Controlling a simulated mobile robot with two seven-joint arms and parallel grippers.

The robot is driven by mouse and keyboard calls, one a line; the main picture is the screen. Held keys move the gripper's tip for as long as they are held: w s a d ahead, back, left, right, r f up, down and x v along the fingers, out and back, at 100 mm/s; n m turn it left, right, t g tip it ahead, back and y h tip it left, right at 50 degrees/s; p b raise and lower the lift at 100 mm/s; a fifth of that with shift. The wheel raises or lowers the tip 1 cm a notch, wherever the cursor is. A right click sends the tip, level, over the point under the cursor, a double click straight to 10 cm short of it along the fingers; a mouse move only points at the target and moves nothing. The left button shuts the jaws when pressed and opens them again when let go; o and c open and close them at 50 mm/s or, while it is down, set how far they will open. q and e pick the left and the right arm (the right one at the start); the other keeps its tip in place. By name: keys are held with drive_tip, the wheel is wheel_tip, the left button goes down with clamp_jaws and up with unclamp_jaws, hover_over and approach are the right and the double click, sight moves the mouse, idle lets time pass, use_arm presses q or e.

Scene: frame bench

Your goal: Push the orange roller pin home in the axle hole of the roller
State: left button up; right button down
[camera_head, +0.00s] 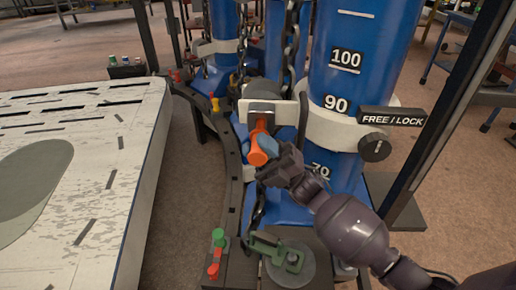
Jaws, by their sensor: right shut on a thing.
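The orange roller pin (259,147) is in my right gripper (266,149), near the middle of the view. The gripper is shut on it, and its arm comes in from the lower right. The pin's far end points up at the roller (263,89), a dark cylinder behind a pale metal bracket (258,107). The pin's far end meets the bracket's front, where the axle hole would be; the hole is hidden and I cannot tell how deep the pin sits. My left gripper is not in view.
Tall blue cylinders (345,85) with height marks stand behind, with hanging chains (291,40) close by. A FREE/LOCK knob (374,147) is at the right. A white slotted table (140,180) fills the left. A green clamp (275,250) and a red-green pin (216,250) are at the front.

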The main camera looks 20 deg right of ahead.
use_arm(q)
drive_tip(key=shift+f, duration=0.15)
use_arm(e)
drive_tip(key=shift+w+d, duration=0.45)
drive_tip(key=shift+w, duration=0.3)
drive_tip(key=c, duration=0.8)
unclamp_jaws()
drive_tip(key=shift+o, duration=0.2)
drive_tip(key=shift+s+d+f, duration=0.1)
drive_tip(key=shift+d+f, duration=0.05)
drive_tip(key=shift+f, duration=0.1)
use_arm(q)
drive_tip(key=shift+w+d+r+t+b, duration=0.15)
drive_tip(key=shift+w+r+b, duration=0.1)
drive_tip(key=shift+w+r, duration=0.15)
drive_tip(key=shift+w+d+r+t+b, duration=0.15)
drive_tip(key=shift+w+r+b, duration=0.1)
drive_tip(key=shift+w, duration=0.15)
use_arm(e)
drive_tip(key=v, duration=0.6)
drive_tip(key=shift+d+f, duration=0.25)
drive_tip(key=shift+d, duration=0.05)
drive_tip(key=shift+s, duration=0.15)
